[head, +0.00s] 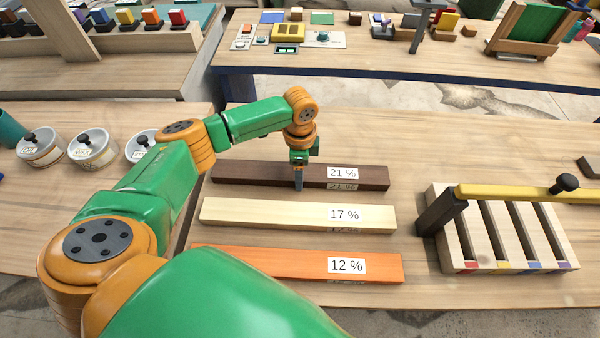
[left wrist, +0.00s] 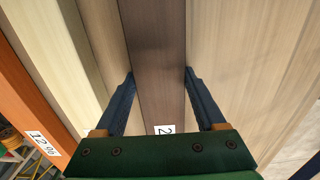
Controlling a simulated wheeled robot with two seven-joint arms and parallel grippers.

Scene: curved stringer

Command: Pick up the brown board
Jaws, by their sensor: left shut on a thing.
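The dark brown board (head: 250,174), labelled 21 %, lies farthest back of three boards on the wooden table. My left gripper (head: 298,182) reaches down over it near its middle. In the left wrist view the brown board (left wrist: 155,60) runs between the two fingers of the left gripper (left wrist: 159,80), which are shut on its sides. In the head view the board appears to rest on the table; any gap beneath it cannot be told. My right gripper is not in view.
A pale board (head: 270,212) labelled 17 % and an orange board (head: 280,261) labelled 12 % lie in front. A slotted wooden rack (head: 455,245) with a yellow bar (head: 510,191) stands at right. Round tins (head: 92,149) stand at left.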

